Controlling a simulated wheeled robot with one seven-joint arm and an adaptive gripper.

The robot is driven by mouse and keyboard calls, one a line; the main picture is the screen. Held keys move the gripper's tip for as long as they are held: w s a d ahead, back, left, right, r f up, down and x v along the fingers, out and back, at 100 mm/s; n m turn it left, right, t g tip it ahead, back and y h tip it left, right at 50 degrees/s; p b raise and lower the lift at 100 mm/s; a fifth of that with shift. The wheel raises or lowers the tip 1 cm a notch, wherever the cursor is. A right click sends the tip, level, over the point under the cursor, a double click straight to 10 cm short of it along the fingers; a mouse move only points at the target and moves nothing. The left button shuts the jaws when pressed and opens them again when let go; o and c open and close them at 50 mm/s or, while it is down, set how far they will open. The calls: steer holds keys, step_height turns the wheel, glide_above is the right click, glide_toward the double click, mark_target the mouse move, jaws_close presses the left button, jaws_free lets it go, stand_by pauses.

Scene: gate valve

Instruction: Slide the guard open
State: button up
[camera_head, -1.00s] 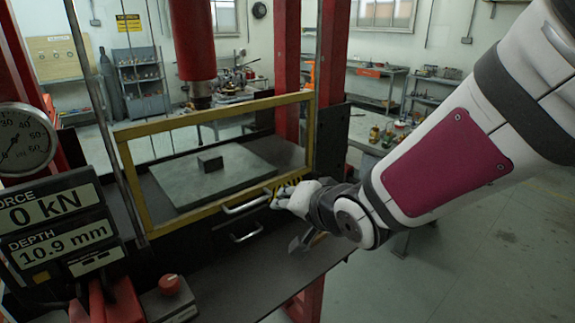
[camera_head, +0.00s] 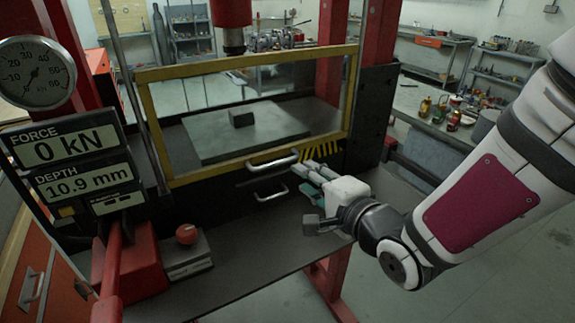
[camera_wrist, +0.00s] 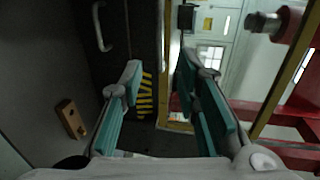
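The guard is a clear panel in a yellow frame (camera_head: 225,168) across the front of the press, and it stands closed. Its silver bar handle (camera_head: 273,160) is on the lower rail. A second silver handle (camera_head: 270,193) is on the dark panel below. My gripper (camera_head: 306,178) is just right of and below the guard handle, apart from it. In the wrist view my gripper (camera_wrist: 159,67) is open and empty, its teal-padded fingers apart in front of the yellow-black stripes (camera_wrist: 145,95). One silver handle (camera_wrist: 100,26) shows at upper left there; which one I cannot tell.
Behind the guard a dark block (camera_head: 241,117) sits on a grey plate (camera_head: 215,145) under the red ram (camera_head: 231,14). A display (camera_head: 75,160) and a red-knobbed box (camera_head: 187,250) are at left. The dark front shelf (camera_head: 265,265) has free room.

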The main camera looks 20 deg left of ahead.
mark_target(282, 163)
steer(key=x, duration=1.1)
steer(key=shift+w+a+b, duration=0.15)
steer(key=shift+a+b, duration=0.05)
steer(key=shift+b, duration=0.15)
jaws_close()
